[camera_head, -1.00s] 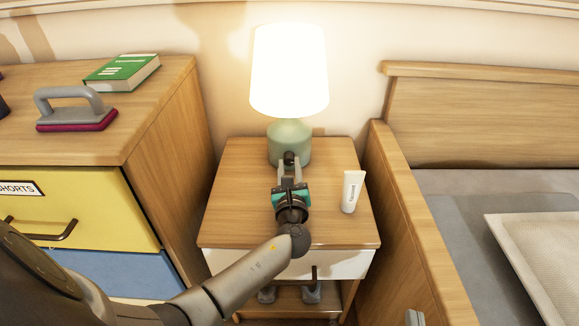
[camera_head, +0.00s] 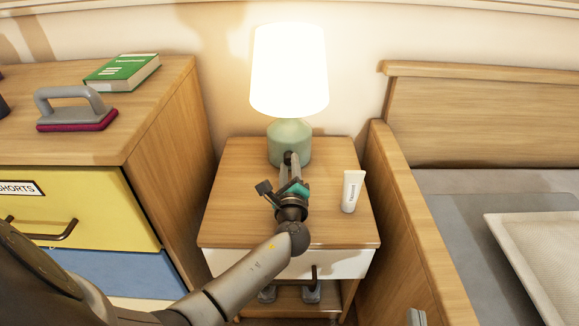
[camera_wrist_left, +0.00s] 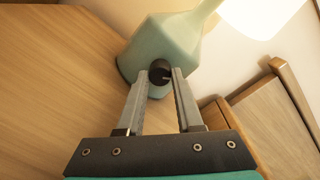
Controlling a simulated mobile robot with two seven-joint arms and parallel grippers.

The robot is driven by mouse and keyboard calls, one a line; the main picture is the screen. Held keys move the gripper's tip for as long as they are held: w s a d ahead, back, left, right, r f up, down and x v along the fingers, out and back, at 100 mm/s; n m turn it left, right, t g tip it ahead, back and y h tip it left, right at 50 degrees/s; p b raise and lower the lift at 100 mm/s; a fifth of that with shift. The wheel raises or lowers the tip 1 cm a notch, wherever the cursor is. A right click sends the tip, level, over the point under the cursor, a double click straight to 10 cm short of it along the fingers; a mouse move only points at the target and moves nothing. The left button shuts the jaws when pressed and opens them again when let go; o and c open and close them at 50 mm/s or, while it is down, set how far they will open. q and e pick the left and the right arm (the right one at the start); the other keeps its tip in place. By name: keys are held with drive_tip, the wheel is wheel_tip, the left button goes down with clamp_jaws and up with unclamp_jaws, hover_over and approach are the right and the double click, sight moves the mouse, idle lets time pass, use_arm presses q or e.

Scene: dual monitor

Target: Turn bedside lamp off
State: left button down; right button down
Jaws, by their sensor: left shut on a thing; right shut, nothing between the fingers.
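The bedside lamp has a pale green base (camera_head: 290,143) and a white shade (camera_head: 289,70). The shade glows brightly, so the lamp is lit. It stands at the back of the wooden nightstand (camera_head: 240,200). A small dark knob (camera_wrist_left: 160,72) sits on the front of the base. My left gripper (camera_head: 290,162) reaches in from the front and is shut on this knob, with its wrist rolled at a tilt. In the left wrist view its two fingers lie on either side of the knob. My right gripper does not show.
A white tube (camera_head: 352,191) stands on the nightstand, right of my left gripper. A dresser (camera_head: 165,130) with a green book (camera_head: 122,72) and a grey-handled object (camera_head: 75,108) is at the left. A wooden bed (camera_head: 480,120) is close at the right.

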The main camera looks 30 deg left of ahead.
use_arm(q)
drive_tip(key=n, duration=0.3)
drive_tip(key=shift+a+r+n, duration=0.1)
drive_tip(key=shift+n, duration=0.3)
drive_tip(key=n, duration=0.3)
drive_tip(key=shift+n, duration=1.8)
drive_tip(key=shift+a+r, duration=0.1)
drive_tip(key=c, duration=0.6)
unclamp_jaws()
drive_tip(key=shift+o, duration=0.2)
drive_tip(key=shift+h, duration=0.3)
